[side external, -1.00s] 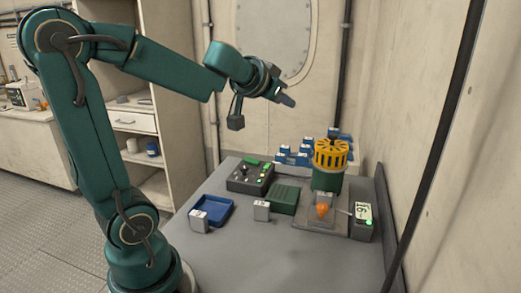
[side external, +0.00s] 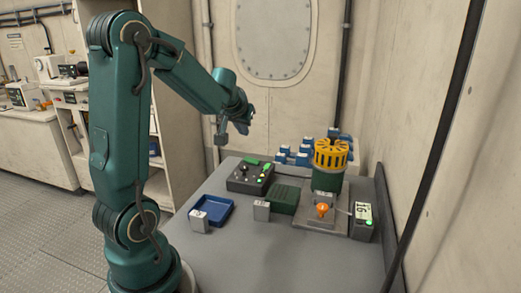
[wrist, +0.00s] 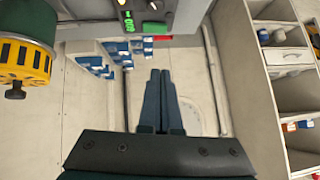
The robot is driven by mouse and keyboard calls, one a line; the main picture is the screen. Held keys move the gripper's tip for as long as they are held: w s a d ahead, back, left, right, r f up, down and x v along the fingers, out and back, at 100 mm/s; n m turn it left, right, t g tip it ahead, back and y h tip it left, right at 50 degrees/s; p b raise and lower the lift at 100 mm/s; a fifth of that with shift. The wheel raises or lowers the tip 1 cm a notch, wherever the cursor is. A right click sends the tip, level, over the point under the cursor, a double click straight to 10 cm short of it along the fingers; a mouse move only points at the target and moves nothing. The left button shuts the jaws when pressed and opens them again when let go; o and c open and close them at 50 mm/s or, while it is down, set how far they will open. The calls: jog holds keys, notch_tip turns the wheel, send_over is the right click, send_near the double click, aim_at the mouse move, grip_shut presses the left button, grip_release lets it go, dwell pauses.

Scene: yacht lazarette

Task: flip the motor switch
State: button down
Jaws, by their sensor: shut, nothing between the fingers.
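A motor with a green body and slotted yellow top (side external: 331,160) stands on a grey plate at the right of the bench. An orange piece (side external: 322,210) sits at its front. A dark control box (side external: 247,180) with a small black lever and green and red buttons stands behind left. I cannot tell which control is the motor switch. My gripper (side external: 243,128) is shut and empty, in the air above and behind the control box. In the wrist view my gripper (wrist: 160,73) has its fingers together, and the motor (wrist: 22,55) shows at the left edge.
A blue tray (side external: 213,210), small grey blocks (side external: 262,211), a green ribbed pad (side external: 284,199) and a display box (side external: 363,221) are on the bench. Blue bins (side external: 294,155) stand behind the motor. The bench front (side external: 270,255) is clear. A wall closes the right side.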

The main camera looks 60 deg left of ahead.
send_over(253, 159)
jog(key=s+d, duration=0.2)
jog(key=f, duration=0.7)
jog(key=shift+s+a+f, duration=0.1)
jog(key=shift+a+f, duration=0.05)
jog(key=shift+a, duration=0.1)
jog(key=shift+s+a+f, duration=0.1)
jog(key=shift+f, duration=0.75)
jog(key=shift+s+a+f, duration=0.1)
jog(key=shift+f, duration=0.75)
jog(key=shift+f, duration=0.1)
jog(key=shift+s+a+f, duration=0.1)
jog(key=shift+s+f, duration=0.05)
jog(key=shift+f, duration=0.1)
jog(key=shift+w+d+r, duration=0.15)
jog(key=shift+w+d, duration=0.45)
jog(key=shift+d, duration=0.05)
